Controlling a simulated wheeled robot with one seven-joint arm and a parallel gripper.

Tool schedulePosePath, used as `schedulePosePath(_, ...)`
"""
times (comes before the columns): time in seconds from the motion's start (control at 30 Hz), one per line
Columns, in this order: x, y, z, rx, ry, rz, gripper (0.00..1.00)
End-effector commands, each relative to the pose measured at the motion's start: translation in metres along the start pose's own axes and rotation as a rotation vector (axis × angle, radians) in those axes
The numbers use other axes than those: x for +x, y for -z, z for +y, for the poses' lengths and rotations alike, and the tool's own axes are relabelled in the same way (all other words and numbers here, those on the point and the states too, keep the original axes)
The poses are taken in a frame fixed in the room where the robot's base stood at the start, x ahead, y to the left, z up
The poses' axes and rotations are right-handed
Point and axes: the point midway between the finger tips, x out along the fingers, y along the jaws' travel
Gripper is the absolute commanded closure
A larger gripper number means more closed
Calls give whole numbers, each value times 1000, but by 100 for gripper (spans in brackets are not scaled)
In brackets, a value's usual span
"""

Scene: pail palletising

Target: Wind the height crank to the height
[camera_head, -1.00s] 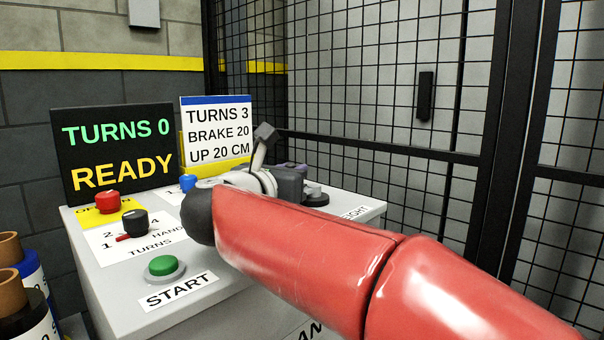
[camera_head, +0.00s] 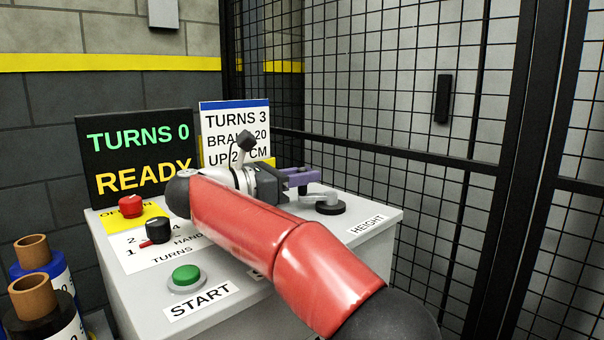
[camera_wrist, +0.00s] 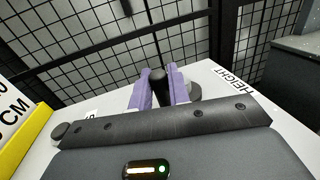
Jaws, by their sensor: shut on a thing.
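The height crank (camera_head: 329,207) stands on the grey console top near the HEIGHT label (camera_head: 367,224). It has a dark round base and a light grey arm. My gripper (camera_head: 304,177), with purple fingers, is at the crank's far end. In the wrist view the purple fingers (camera_wrist: 160,86) are shut around the crank's black upright knob (camera_wrist: 157,88). The crank's hub (camera_wrist: 195,91) shows partly behind the right finger. A sign beside the display reads TURNS 3, BRAKE 20, UP 20 CM (camera_head: 236,122), partly hidden by my wrist.
The display (camera_head: 138,150) reads TURNS 0, READY. A red button (camera_head: 131,206), a black selector knob (camera_head: 158,230) and a green START button (camera_head: 186,275) sit on the console. A black mesh fence (camera_head: 400,90) stands close behind. Rollers or canisters (camera_head: 38,290) stand at lower left.

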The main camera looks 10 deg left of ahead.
Motion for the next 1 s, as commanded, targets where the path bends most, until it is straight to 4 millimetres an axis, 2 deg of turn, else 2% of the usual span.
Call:
schedulePosePath(0.37,1,-3,0,5,2,-5,100)
schedulePosePath(0.4,1,-3,0,5,2,-5,80)
schedulePosePath(0.53,1,-2,0,4,2,-3,63)
schedulePosePath(0.87,1,-1,0,2,3,-2,63)
schedulePosePath(1.0,4,-6,-1,2,4,-1,63)
